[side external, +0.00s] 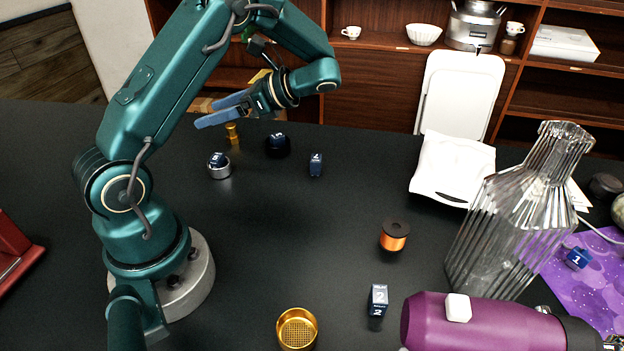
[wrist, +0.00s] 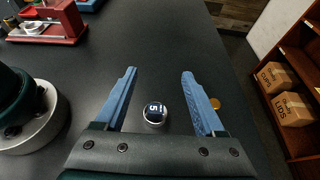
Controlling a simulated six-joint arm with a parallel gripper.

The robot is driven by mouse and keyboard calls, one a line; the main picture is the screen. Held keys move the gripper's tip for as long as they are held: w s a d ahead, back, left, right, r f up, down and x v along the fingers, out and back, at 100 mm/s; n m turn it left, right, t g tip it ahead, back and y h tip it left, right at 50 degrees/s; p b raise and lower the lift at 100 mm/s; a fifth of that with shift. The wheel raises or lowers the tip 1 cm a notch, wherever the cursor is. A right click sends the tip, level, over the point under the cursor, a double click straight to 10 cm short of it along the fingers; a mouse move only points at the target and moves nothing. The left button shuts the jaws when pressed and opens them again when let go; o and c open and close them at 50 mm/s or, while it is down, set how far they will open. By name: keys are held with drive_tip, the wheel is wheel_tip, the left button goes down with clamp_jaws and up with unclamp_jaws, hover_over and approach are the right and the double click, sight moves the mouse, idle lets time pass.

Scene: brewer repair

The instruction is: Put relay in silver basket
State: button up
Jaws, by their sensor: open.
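My gripper (side external: 207,112) has blue fingers, spread apart and empty, above the back left of the black table. It also shows in the wrist view (wrist: 159,72). A small round silver basket (side external: 220,172) stands on the table below it, with a dark blue block numbered 5 (side external: 216,159) in or on it. In the wrist view the silver basket (wrist: 154,122) appears between the fingers, nearer their bases. A small dark blue block (side external: 316,164) stands on the table to the right. Another numbered 2 (side external: 378,296) is near the front. I cannot tell which block is the relay.
A brass piece (side external: 233,133) and a black round part with a blue label (side external: 278,145) are near the silver basket. The table's middle is clear.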

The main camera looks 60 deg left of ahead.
drive_tip(key=shift+r, duration=0.1)
drive_tip(key=s+d+r+n+t+h, duration=0.1)
drive_tip(key=d+r+t+h, duration=0.1)
drive_tip(key=d+r+t, duration=0.35)
drive_tip(key=s+d+f+n+t+h, duration=0.1)
drive_tip(key=d+n+t+h, duration=0.6)
drive_tip(key=d, duration=1)
drive_tip(key=shift+s+f+n+t, duration=0.2)
drive_tip(key=shift+f+n+t, duration=0.3)
drive_tip(key=shift+t, duration=0.75)
